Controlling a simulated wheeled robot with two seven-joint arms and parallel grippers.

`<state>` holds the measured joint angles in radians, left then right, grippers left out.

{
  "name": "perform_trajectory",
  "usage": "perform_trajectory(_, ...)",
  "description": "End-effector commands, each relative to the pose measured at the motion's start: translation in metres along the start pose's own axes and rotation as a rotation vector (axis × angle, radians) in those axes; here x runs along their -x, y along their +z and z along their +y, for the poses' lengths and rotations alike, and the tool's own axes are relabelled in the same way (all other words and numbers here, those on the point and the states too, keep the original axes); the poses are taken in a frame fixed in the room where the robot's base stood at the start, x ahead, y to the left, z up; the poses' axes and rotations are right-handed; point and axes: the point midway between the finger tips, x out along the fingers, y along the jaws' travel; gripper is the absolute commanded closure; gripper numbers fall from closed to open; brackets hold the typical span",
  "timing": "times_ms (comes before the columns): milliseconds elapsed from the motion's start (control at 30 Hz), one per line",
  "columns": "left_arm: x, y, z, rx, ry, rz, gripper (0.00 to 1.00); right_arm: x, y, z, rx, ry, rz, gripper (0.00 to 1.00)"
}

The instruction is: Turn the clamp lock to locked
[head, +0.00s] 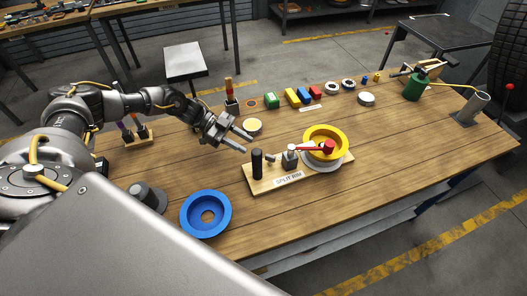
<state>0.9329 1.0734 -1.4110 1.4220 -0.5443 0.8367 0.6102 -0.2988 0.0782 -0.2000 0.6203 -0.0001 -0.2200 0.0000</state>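The clamp (291,155) stands on a wooden board (262,186) labelled "SPLIT RIM". It has a grey metal body and a red lever (312,148) pointing right, with a thick red end over the near side of the yellow rim (312,134). The rim sits on a pale round base on the board. My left gripper (247,142) comes in from the left, its two fingers apart and nothing between them. It is just left of and behind the clamp, apparently above the board. No lock mark is readable. My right gripper is out of view.
A black post (257,164) stands on the board's left end. A blue ring (206,213) lies front left, near a dark round knob-like object (147,196). Small coloured blocks and rings line the back of the workbench. Its right front is clear.

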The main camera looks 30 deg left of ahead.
Motion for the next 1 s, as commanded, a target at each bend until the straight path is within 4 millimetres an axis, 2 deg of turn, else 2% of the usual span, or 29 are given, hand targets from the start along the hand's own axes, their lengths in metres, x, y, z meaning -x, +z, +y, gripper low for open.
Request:
perform_trajectory(33, -0.009, -0.004, 0.001, 0.001, 0.005, 0.002, 0.65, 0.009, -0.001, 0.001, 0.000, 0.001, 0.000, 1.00)
perform_trajectory(200, -0.042, -0.004, 0.001, 0.001, 0.004, 0.001, 0.65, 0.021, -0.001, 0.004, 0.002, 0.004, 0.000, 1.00)
perform_trajectory(400, -0.068, -0.003, 0.000, -0.001, 0.002, 0.001, 0.65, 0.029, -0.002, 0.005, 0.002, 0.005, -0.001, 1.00)
perform_trajectory(600, -0.077, -0.001, 0.000, -0.001, 0.001, 0.000, 0.65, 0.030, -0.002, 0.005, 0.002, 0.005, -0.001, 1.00)
perform_trajectory(833, -0.077, 0.000, 0.000, -0.001, 0.001, 0.000, 0.65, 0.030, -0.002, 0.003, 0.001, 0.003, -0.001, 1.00)
perform_trajectory(1000, -0.077, 0.000, 0.000, -0.001, 0.001, 0.000, 0.88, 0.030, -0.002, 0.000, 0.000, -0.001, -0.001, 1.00)
